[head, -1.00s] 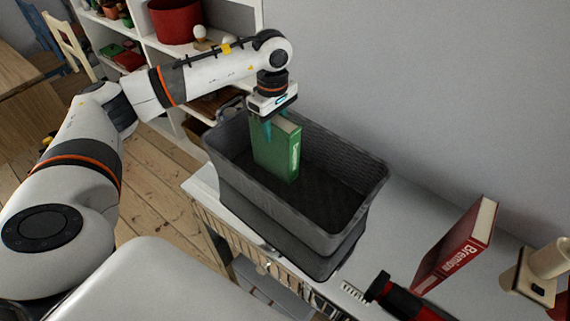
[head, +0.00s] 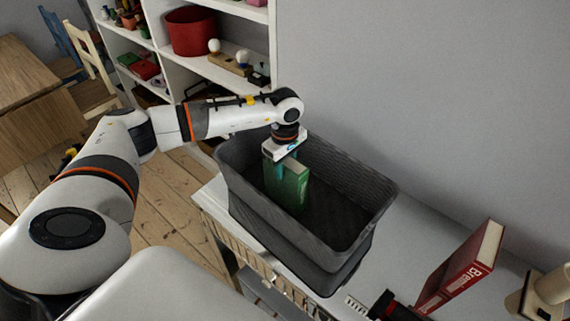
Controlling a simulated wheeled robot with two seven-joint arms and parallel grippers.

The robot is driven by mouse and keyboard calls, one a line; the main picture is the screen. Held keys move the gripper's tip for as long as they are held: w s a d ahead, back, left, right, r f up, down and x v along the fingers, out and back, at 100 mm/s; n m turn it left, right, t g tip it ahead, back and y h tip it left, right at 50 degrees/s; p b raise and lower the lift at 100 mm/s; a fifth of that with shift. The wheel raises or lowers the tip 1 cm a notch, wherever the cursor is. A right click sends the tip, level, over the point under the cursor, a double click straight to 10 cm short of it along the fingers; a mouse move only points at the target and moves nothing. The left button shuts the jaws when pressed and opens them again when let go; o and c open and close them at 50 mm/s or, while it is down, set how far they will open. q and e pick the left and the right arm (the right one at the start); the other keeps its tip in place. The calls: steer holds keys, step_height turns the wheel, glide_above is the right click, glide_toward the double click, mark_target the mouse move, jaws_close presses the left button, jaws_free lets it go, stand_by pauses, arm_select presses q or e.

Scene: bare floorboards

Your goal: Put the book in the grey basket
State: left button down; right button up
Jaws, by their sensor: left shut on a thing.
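A green book (head: 294,190) stands upright inside the grey basket (head: 370,228), toward its left end. My left gripper (head: 279,166) points down over the basket and is shut on the top of the green book. The lower part of the book is inside the basket, and whether it touches the basket floor is hard to tell. The basket sits on a white cabinet top (head: 402,245). My right gripper is not in view.
A red book (head: 462,267) stands on the cabinet at the right, near a beige object (head: 545,290). A red and black object (head: 392,308) lies at the front edge. A white shelf (head: 240,75) with a red pot (head: 191,32) stands behind.

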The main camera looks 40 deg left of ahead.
arm_select(q)
steer(key=c, duration=0.9)
jaws_free()
steer(key=shift+r+p, duration=0.2)
steer(key=shift+p, duration=0.1)
steer(key=shift+r+b, duration=0.25)
steer(key=shift+b, duration=0.1)
step_height(320, 180, up, 11)
steer(key=b, duration=0.3)
steer(key=shift+r, duration=0.15)
